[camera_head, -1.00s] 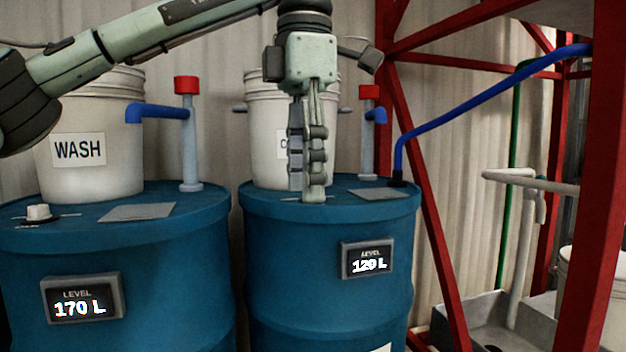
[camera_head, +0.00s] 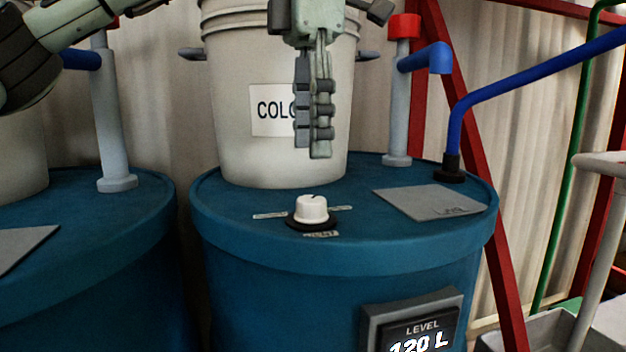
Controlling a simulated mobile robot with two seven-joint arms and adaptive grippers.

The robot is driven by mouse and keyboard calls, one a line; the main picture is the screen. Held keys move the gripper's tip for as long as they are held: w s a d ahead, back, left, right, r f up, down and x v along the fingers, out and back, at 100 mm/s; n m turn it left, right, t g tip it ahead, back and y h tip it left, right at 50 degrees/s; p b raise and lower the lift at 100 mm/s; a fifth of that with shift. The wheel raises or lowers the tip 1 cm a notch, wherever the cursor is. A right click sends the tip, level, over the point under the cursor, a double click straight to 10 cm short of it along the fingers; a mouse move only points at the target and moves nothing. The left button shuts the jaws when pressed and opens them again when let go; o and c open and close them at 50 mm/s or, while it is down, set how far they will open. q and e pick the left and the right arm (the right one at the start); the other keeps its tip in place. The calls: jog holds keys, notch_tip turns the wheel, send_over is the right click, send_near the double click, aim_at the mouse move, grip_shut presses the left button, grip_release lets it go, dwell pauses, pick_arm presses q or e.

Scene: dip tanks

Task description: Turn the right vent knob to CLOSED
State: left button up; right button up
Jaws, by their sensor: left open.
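The right vent knob (camera_head: 312,209) is a white knob on a dark round base, on top of the right blue drum (camera_head: 345,243) near its front edge. Small label plates lie to its left, right and front; their words are too small to read surely. A dark pointer mark shows on the knob's top. My left gripper (camera_head: 318,150) points down above and slightly behind the knob, apart from it, in front of the bucket. It holds nothing visible. Its fingers are seen edge-on and look close together. My right gripper is not in view.
A white bucket (camera_head: 230,110) with a partly covered label stands behind the knob. A grey plate (camera_head: 430,203), a red-topped pipe (camera_head: 398,120) and a blue hose (camera_head: 530,75) are to the right. A level display (camera_head: 415,330) is on the drum's front.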

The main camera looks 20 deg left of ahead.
aim_at(311, 199)
pick_arm(q)
notch_tip(311, 199, down, 8)
jog(key=shift+s+r+b, duration=0.15)
jog(key=shift+r+b, duration=0.1)
jog(key=shift+b, duration=0.9)
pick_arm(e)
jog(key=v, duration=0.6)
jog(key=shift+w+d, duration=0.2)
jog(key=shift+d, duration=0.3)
pick_arm(q)
jog(key=shift+c, duration=0.4)
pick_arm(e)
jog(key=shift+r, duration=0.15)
pick_arm(q)
jog(key=c, duration=1.1)
